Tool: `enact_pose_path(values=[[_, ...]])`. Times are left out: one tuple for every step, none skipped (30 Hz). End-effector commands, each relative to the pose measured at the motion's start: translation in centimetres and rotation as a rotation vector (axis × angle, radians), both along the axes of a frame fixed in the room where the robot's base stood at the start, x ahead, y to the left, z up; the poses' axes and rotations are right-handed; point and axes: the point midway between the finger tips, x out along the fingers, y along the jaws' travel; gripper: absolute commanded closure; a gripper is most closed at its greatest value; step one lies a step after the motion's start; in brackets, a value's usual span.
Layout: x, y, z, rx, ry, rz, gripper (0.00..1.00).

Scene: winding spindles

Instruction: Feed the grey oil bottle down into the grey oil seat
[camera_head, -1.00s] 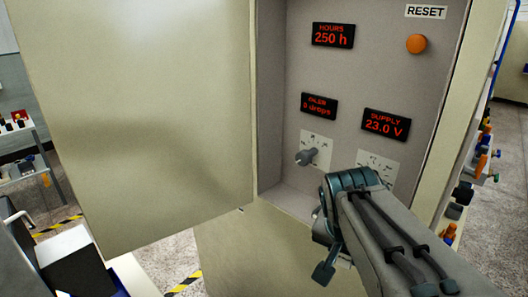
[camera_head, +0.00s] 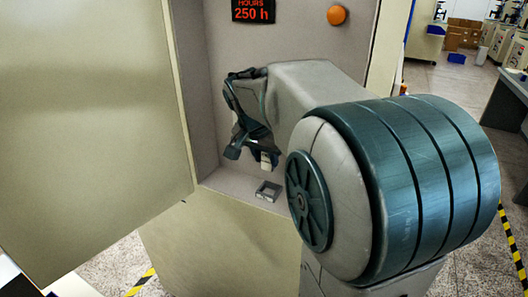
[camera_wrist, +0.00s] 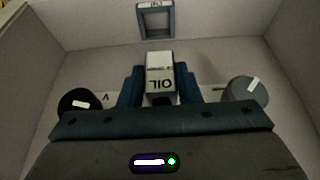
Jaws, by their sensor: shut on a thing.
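The grey oil bottle (camera_wrist: 160,64), a small pale block marked OIL, is held between the two dark blue fingers of my gripper (camera_wrist: 160,86) in the wrist view. In the head view the bottle (camera_head: 267,160) shows as a pale end below my gripper (camera_head: 256,146). The grey oil seat (camera_head: 265,197) is a square open frame on the cabinet floor, below and apart from the bottle. In the wrist view the seat (camera_wrist: 141,22) lies beyond the bottle, near the top edge, and looks empty. Part of the bottle is hidden by the fingers.
The cabinet's open door (camera_head: 90,110) stands at the left and its side walls enclose my gripper. An hours display (camera_head: 253,10) and an orange button (camera_head: 337,15) are on the back panel. Two round knobs (camera_wrist: 80,102) (camera_wrist: 248,91) flank the fingers in the wrist view.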

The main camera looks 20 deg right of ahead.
Motion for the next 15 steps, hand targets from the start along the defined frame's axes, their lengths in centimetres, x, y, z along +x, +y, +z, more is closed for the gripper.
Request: enact_pose_path(values=[[0.0, 0.0, 0.0, 0.000, 0.000, -0.001, 0.93], [0.0, 0.0, 0.0, 0.000, 0.000, -0.001, 0.93], [0.0, -0.1, 0.0, 0.000, 0.000, -0.001, 0.93], [0.0, -0.1, 0.0, 0.000, 0.000, -0.001, 0.93], [-0.1, -0.1, 0.0, 0.000, 0.000, -0.001, 0.93], [-0.1, -0.1, 0.0, -0.001, -0.001, -0.001, 0.93], [-0.1, 0.0, -0.1, -0.001, -0.002, -0.002, 0.93], [-0.1, 0.0, -0.1, -0.002, -0.002, -0.002, 0.93], [-0.1, 0.0, -0.1, -0.003, -0.003, -0.002, 0.93], [-0.1, 0.0, -0.1, -0.004, -0.004, -0.002, 0.93], [-0.1, 0.0, -0.2, -0.006, -0.004, -0.001, 0.93], [-0.1, 0.0, -0.3, -0.007, -0.004, -0.002, 0.93], [-0.1, 0.0, -0.6, -0.006, -0.003, -0.003, 0.93], [-0.1, 0.0, -0.8, -0.006, -0.003, -0.003, 0.93], [-0.1, 0.0, -1.2, -0.006, -0.003, -0.003, 0.93]])
